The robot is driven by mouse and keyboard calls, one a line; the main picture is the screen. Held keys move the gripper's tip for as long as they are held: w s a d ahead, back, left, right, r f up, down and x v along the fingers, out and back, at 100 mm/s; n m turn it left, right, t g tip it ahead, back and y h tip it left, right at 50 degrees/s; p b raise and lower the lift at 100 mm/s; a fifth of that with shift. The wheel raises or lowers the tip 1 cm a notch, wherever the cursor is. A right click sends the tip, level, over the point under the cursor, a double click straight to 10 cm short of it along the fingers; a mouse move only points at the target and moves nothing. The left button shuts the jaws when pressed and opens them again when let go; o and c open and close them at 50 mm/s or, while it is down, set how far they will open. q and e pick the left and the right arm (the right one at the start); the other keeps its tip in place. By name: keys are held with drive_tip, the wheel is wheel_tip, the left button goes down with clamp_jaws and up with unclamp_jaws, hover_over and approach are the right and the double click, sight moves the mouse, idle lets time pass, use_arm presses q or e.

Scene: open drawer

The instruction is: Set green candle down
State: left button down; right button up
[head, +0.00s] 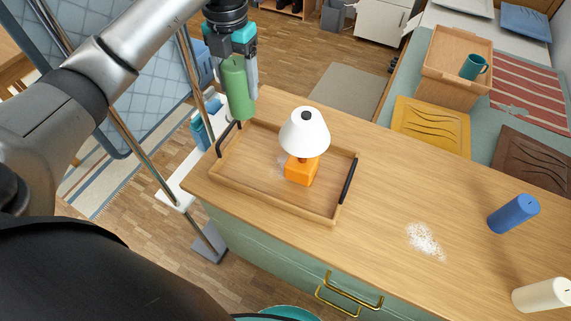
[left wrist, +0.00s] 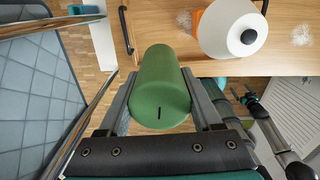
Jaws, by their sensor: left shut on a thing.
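A green candle (head: 236,90) is held upright in my left gripper (head: 249,88), which is shut on it. In the head view the candle hangs over the far left corner of the wooden counter, beside the tray. Whether its base touches the counter I cannot tell. In the left wrist view the candle (left wrist: 161,88) sits between the two fingers (left wrist: 162,108), its top toward the camera.
A wooden tray (head: 262,201) with black handles holds an orange lamp (head: 302,172) with a white shade. White powder (head: 425,241) lies on the counter (head: 385,190). A blue candle (head: 513,213) and a cream candle (head: 541,295) stand at the right.

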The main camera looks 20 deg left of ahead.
sight(241, 112)
use_arm(q)
drive_tip(key=shift+a+n, duration=0.2)
drive_tip(key=shift+n, duration=0.2)
drive_tip(key=shift+f, duration=0.35)
wheel_tip(241, 112, down, 19)
drive_tip(key=b, duration=0.4)
drive_tip(key=shift+a+f, duration=0.1)
drive_tip(key=shift+f, duration=0.1)
drive_tip(key=shift+f+b, duration=0.2)
drive_tip(key=shift+b, duration=0.1)
drive_tip(key=shift+c, duration=0.3)
unclamp_jaws()
wheel_tip(241, 112, up, 12)
drive_tip(key=p, duration=0.2)
drive_tip(key=shift+r+p, duration=0.2)
drive_tip(key=shift+p, duration=0.1)
